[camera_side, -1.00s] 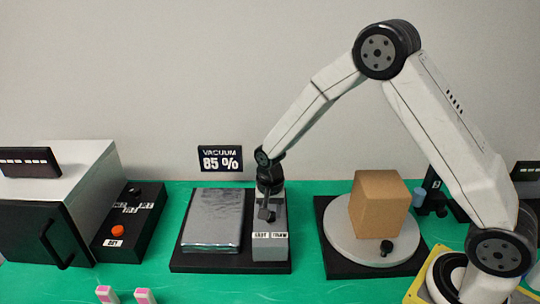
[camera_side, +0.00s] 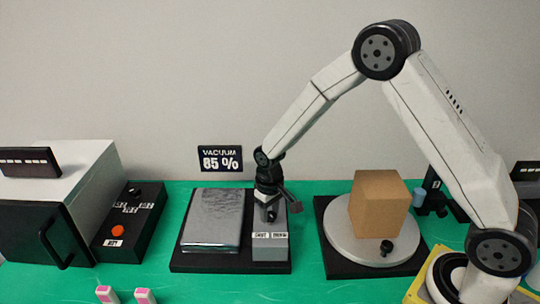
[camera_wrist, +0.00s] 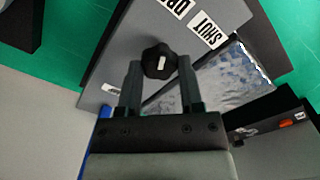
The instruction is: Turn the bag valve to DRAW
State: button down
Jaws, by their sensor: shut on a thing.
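The bag valve is a black knob (camera_wrist: 159,60) with a white mark, on a grey block (camera_side: 270,248). My gripper (camera_wrist: 160,72) is shut on the knob, one finger on each side. In the wrist view the mark runs nearly up the picture, roughly toward the partly cut-off label (camera_wrist: 172,4); I cannot tell exactly which position it marks. The SHUT label (camera_wrist: 208,35) is up and right of the knob. In the side view my gripper (camera_side: 270,207) hides most of the knob. The silver bag (camera_side: 212,218) lies beside the block.
A display (camera_side: 220,158) reads VACUUM 85 %. A brown box (camera_side: 379,204) stands on a round grey turntable (camera_side: 342,240) to the right. A black control box (camera_side: 143,215) with an orange button and a white oven-like unit (camera_side: 75,165) stand left.

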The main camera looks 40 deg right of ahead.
aim_at(270, 214)
jog(key=shift+n, duration=0.3)
jog(key=shift+c, duration=1.2)
grip_release()
jog(key=shift+r, duration=3.95)
jog(key=shift+s, duration=0.1)
jog(key=shift+s+d+r, duration=0.2)
jog(key=shift+s, duration=0.35)
jog(key=s+d+r+t, duration=0.1)
jog(key=s+d+t, duration=0.1)
jog(key=s, duration=1.3)
jog(key=shift+s+d+r+m+t, duration=0.15)
jog(key=shift+d+r+m+t, duration=0.15)
jog(key=shift+d+m, duration=0.1)
